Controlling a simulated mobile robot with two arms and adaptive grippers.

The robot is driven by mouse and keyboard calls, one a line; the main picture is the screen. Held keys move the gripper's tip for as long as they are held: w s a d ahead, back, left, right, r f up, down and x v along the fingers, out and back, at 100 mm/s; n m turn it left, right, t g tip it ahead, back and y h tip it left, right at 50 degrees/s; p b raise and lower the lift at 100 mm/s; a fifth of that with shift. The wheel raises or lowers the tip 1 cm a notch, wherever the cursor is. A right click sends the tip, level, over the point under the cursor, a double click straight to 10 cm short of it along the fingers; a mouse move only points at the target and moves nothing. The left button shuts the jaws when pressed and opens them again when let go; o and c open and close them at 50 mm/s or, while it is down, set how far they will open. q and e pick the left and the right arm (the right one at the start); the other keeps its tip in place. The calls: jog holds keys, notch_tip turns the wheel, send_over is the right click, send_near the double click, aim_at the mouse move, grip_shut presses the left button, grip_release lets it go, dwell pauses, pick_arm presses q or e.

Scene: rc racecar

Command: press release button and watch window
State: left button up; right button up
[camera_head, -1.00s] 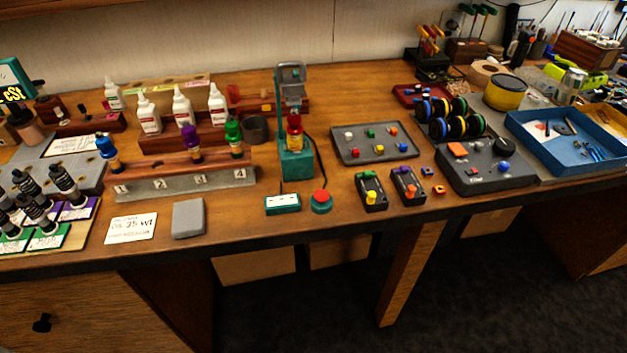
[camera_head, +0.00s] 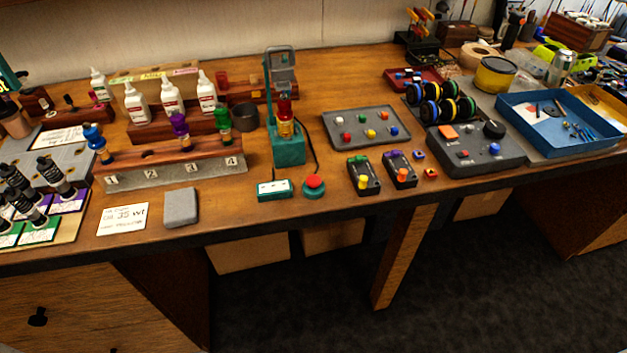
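A red round button (camera_head: 314,182) on a teal base stands near the front edge of the workbench. It is the likeliest release button, but its label cannot be read. Left of it is a small teal box with a white face (camera_head: 273,189), possibly the window; its marks are too small to read. Behind them stands a teal fixture (camera_head: 288,146) holding a small bottle with a red cap (camera_head: 285,118). A dark cable runs from the fixture toward the button. Neither of my grippers shows in the view.
A numbered rack (camera_head: 172,171) with blue, purple and green topped bottles stands to the left. A grey block (camera_head: 181,207) and a handwritten card (camera_head: 123,219) lie in front. A grey tray (camera_head: 366,128) and a dark control box (camera_head: 478,151) are to the right. Bench around the button is clear.

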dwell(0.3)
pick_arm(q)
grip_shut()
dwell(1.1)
